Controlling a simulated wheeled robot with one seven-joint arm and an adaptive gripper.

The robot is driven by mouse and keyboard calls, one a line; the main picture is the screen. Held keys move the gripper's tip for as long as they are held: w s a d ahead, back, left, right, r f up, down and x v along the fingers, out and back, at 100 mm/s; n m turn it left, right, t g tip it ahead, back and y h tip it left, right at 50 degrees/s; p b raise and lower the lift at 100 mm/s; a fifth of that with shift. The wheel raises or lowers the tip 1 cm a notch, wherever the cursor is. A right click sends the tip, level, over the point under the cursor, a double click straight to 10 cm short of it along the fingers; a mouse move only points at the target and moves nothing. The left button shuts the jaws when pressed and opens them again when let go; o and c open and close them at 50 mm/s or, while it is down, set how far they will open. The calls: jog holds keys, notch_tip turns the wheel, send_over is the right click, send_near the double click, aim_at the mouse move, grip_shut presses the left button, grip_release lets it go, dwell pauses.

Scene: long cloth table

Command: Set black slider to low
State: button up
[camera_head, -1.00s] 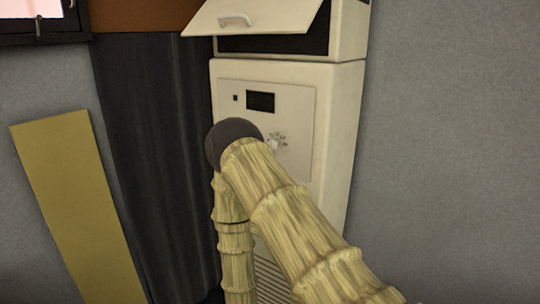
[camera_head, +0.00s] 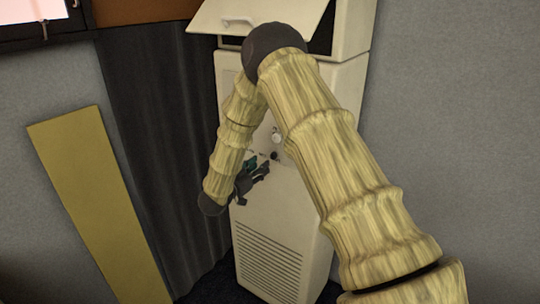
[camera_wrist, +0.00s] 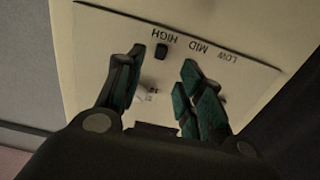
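The black slider (camera_wrist: 162,52) is a small dark block on a pale panel (camera_wrist: 240,72) in the wrist view. It sits beside the word HIGH, with MID and then LOW further right; the lettering appears upside down. My gripper (camera_wrist: 164,60) is open, with one finger left of the slider and the other to its right. No contact with the slider shows, and the depth gap is hard to judge. In the head view my gripper (camera_head: 265,168) is in front of the cabinet's lower panel. The slider cannot be made out clearly there.
The tall cream cabinet (camera_head: 283,215) has a vent low down and a raised flap (camera_head: 258,16) above my arm. A round knob (camera_head: 276,138) shows beside my forearm. A dark curtain (camera_head: 150,130) and a yellow board (camera_head: 95,200) stand left. The right wall is bare.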

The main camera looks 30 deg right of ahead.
aim_at(272, 156)
jog(key=p+x, duration=0.3)
jog(key=x, duration=0.4)
jog(key=shift+w+d, duration=0.15)
jog(key=shift+d, duration=0.15)
grip_shut()
